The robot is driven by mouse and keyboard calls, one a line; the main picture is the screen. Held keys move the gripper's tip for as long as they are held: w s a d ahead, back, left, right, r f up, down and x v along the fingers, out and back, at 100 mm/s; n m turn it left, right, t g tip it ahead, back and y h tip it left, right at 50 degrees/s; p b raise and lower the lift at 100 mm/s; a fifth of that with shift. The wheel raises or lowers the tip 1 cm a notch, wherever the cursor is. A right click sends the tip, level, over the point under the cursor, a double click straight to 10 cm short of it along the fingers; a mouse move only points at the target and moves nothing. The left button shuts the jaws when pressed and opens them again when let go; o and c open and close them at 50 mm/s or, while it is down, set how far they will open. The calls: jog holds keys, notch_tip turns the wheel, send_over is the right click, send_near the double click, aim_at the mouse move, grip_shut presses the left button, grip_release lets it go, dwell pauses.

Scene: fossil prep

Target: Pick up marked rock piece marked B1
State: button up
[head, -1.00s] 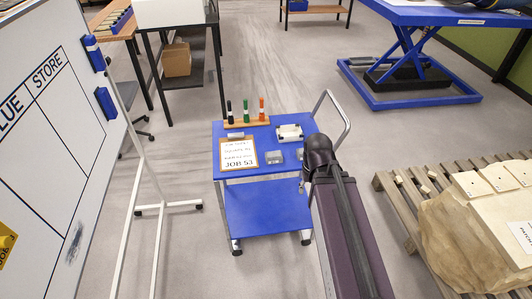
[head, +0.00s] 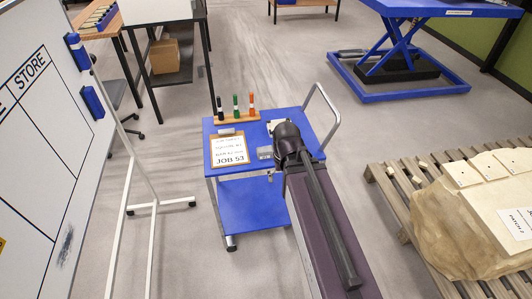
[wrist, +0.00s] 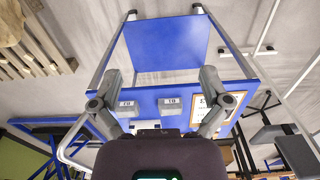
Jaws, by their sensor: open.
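Two small grey blocks with white labels sit on the blue trolley top, in the wrist view. The right one, the marked rock piece (wrist: 171,105), seems to read B1 upside down; the left one, another marked piece (wrist: 127,109), seems to read B3, but the print is tiny. The B1 piece also shows in the head view (head: 265,153), between the clipboard and my arm's end; the other is hidden there. My gripper (wrist: 160,78) is open and empty, its fingers spread on either side of the two pieces in the picture, apparently above the trolley.
The trolley top (head: 235,125) also holds a clipboard (head: 230,149) reading JOB 53, a pen rack (head: 237,118) and a partly hidden white item (head: 274,124). A metal handle (head: 325,112) rises at its right. A whiteboard (head: 50,120) stands left; a rock on a pallet (head: 400,205) lies right.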

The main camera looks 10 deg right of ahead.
jog(key=w+f+m+b, duration=0.1)
jog(key=w+m, duration=0.7)
jog(key=w, duration=0.7)
jog(key=m+b, duration=0.1)
jog(key=m, duration=0.8)
send_over(265, 149)
jog(key=shift+d+f, duration=0.15)
jog(key=shift+f, duration=0.6)
notch_tip(265, 149, down, 9)
jog(key=b, duration=0.9)
jog(key=shift+r, duration=0.2)
jog(key=shift+f, duration=0.1)
jog(key=shift+w+f+b, duration=0.1)
jog(key=shift+f+b, duration=2.4)
jog(key=shift+b, duration=0.1)
jog(key=c, duration=1.3)
